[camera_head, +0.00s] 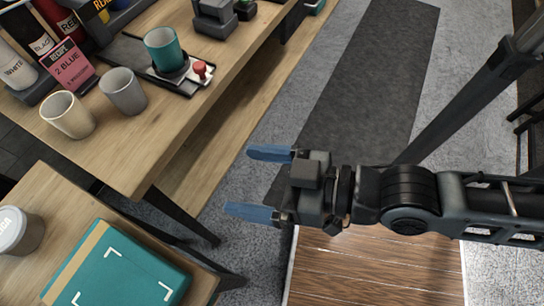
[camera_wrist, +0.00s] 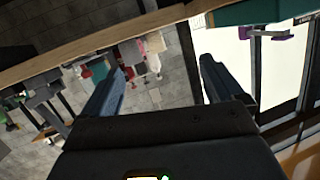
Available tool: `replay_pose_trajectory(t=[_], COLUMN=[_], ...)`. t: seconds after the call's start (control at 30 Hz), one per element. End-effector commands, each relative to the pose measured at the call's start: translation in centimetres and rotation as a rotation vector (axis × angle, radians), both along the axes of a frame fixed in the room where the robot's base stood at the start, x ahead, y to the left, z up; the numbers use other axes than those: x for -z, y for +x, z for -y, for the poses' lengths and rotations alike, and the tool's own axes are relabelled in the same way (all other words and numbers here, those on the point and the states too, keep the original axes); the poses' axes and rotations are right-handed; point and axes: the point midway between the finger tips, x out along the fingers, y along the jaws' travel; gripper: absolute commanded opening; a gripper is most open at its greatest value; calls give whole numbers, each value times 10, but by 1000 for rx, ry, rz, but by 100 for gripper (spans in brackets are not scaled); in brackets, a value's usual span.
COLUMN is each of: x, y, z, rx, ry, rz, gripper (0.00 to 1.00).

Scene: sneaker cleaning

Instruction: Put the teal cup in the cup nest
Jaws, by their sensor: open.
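The teal cup (camera_head: 164,48) stands upright on the table at the upper left of the head view. It sits in or on a dark round holder, which looks like the cup nest (camera_head: 171,71), on a dark tray with a red knob (camera_head: 200,68). How deep the cup sits in the holder cannot be told. My gripper (camera_head: 252,183) is open and empty, with its blue fingers apart and pointing left. It is out over the floor, to the right of the table and well clear of the cup. Its two fingers also show in the wrist view (camera_wrist: 160,85).
A grey cup (camera_head: 123,91) and a cream cup (camera_head: 68,115) stand left of the tray. Bottles and a pink card (camera_head: 72,66) are behind them. A lower table holds a teal box (camera_head: 115,268) and a lidded jar (camera_head: 18,231). Open floor surrounds my gripper.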

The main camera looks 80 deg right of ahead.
Motion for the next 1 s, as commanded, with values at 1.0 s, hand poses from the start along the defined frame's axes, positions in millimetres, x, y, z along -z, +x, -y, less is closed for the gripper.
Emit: replay_pose_trajectory(t=[1.0], x=[-18], y=[-62], z=[26], rx=[-73], ry=[-128], rz=[-27], gripper=[94])
